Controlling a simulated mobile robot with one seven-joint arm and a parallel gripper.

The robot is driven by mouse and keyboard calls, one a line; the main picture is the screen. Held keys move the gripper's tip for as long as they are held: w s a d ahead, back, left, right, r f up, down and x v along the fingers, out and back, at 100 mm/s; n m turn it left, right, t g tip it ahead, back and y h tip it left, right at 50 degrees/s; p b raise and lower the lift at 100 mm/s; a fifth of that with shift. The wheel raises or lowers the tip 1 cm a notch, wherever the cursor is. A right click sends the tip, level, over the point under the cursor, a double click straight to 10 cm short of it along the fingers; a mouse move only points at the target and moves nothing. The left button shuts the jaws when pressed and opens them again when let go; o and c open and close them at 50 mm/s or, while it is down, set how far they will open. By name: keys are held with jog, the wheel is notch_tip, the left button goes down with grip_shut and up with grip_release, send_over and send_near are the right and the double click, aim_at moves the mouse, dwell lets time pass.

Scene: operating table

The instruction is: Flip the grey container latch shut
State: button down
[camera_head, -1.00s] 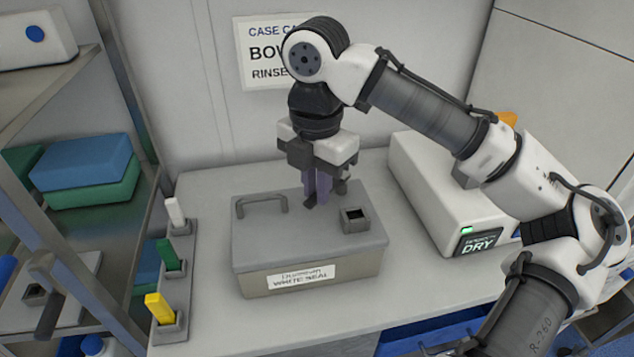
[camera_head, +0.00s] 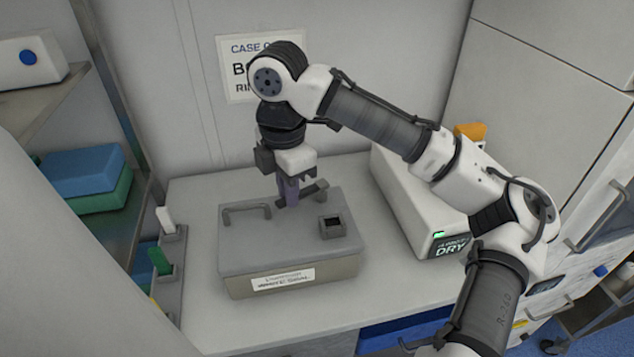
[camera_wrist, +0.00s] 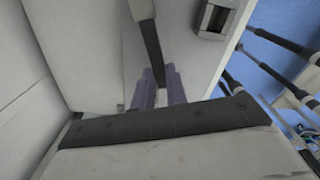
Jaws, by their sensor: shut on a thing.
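The grey container (camera_head: 290,262) stands on the counter with its lid down and a white label on its front. A dark bar, apparently the latch (camera_head: 316,187), lies at the lid's back edge and points right from my fingers. In the wrist view the dark bar (camera_wrist: 148,38) runs down to the purple fingers. My gripper (camera_head: 288,202) points down at the back of the lid, its fingers closed at the bar's left end. The exact contact is partly hidden by the fingers.
The lid carries a handle (camera_head: 247,209) at left and a square open socket (camera_head: 333,228) at right. A white dryer box (camera_head: 410,200) stands close on the right. A rack with white and green pegs (camera_head: 170,265) stands at left. Counter in front is clear.

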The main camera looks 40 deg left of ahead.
jog(key=shift+a, duration=0.15)
jog(key=c, duration=1.4)
grip_release()
notch_tip(320, 180, up, 14)
jog(key=shift+b, duration=0.3)
jog(key=shift+f, duration=0.1)
